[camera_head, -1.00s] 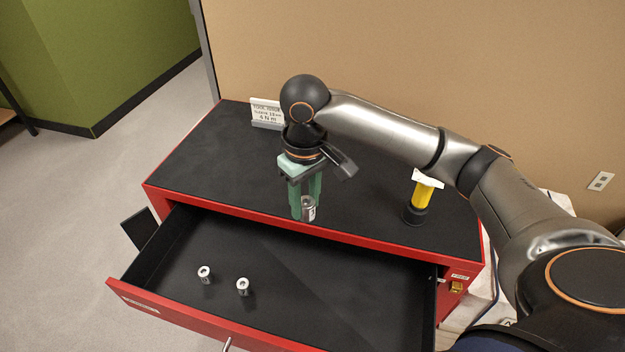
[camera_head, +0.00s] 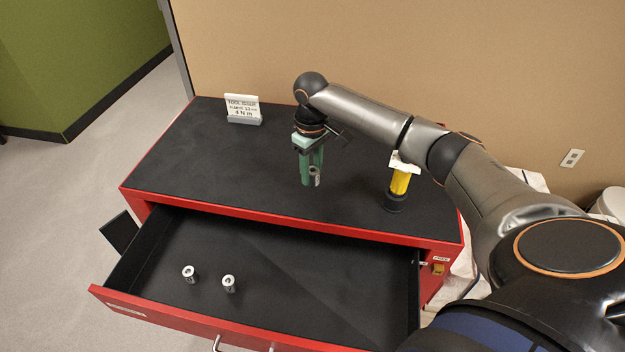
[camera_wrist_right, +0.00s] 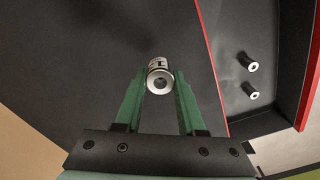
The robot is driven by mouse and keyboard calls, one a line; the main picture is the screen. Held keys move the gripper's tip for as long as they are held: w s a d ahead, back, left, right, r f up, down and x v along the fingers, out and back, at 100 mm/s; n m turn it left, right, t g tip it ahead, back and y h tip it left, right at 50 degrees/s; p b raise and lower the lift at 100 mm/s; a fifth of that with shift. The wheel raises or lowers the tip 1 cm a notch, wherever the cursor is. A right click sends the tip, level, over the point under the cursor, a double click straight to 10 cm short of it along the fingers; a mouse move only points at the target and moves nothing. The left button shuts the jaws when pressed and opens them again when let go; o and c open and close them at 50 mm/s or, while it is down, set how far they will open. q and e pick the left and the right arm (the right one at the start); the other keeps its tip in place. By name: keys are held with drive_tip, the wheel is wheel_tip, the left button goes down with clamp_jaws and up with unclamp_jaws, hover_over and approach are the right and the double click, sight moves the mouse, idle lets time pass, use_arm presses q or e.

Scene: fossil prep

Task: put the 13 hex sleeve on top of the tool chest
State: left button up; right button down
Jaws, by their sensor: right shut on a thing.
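My right gripper (camera_head: 312,180) is shut on a small silver hex sleeve (camera_head: 316,174). It holds the sleeve over the black top of the red tool chest (camera_head: 190,150), inward of the front edge. In the right wrist view the sleeve (camera_wrist_right: 159,76) sits between the tips of the green fingers (camera_wrist_right: 160,92). Its end with a round hole faces the camera, and the marking on its side is too small to read. I cannot tell whether the sleeve touches the top. My left gripper is not in view.
The chest's drawer (camera_head: 150,300) is open, with two silver sleeves (camera_head: 189,273) (camera_head: 229,283) standing in it. A yellow and black tool (camera_head: 399,185) stands on the top at the right. A sign (camera_head: 243,108) stands at the back left. The top's left part is clear.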

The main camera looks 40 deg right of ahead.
sight(313, 180)
drive_tip(key=shift+w+d+f, duration=0.2)
drive_tip(key=shift+d+f, duration=0.05)
drive_tip(key=shift+f, duration=0.05)
drive_tip(key=shift+d+f, duration=0.1)
drive_tip(key=shift+f, duration=1.6)
drive_tip(key=c, duration=0.5)
unclamp_jaws()
drive_tip(key=shift+f, duration=0.15)
wheel_tip(313, 180, up, 12)
drive_tip(key=shift+r, duration=0.2)
